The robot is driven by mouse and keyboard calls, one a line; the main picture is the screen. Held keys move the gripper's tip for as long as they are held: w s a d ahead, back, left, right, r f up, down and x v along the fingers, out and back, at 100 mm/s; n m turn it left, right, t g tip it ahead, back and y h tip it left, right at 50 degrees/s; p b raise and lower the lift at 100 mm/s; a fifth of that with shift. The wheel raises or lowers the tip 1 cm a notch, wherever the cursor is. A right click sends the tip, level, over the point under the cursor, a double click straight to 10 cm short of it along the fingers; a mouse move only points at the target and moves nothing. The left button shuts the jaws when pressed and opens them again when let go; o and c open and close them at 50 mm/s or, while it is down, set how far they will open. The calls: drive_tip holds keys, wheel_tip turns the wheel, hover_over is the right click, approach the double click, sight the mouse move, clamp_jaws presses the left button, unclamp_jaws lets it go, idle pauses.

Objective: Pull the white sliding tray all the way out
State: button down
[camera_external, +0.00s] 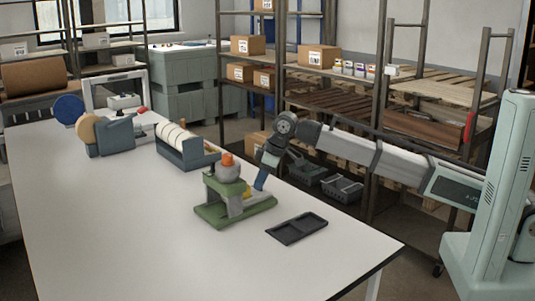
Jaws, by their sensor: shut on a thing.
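A small device (230,192) with a green base and green top stands near the middle of the white table, with a grey dome and orange knob on top. A pale part (236,207) shows between its green top and base; it looks like the white sliding tray, but its outline is too small to make out. My gripper (259,187) reaches down at the device's right side, its blue-grey finger end tilted. It is shut at the edge of the device, apparently on the tray. The grip point is small and partly hidden.
A flat dark tray (297,228) lies on the table just right of the device. A blue-grey holder with rolls (187,148) and a tape dispenser (112,135) stand farther back left. The table (130,235) is clear in front and left. Shelves with boxes (318,57) stand behind.

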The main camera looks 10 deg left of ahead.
drive_tip(key=w+d, duration=0.4)
drive_tip(key=shift+w, duration=0.1)
drive_tip(key=c, duration=1.1)
unclamp_jaws()
drive_tip(key=v, duration=1.3)
drive_tip(key=shift+r, duration=0.4)
drive_tip(key=shift+d, duration=0.1)
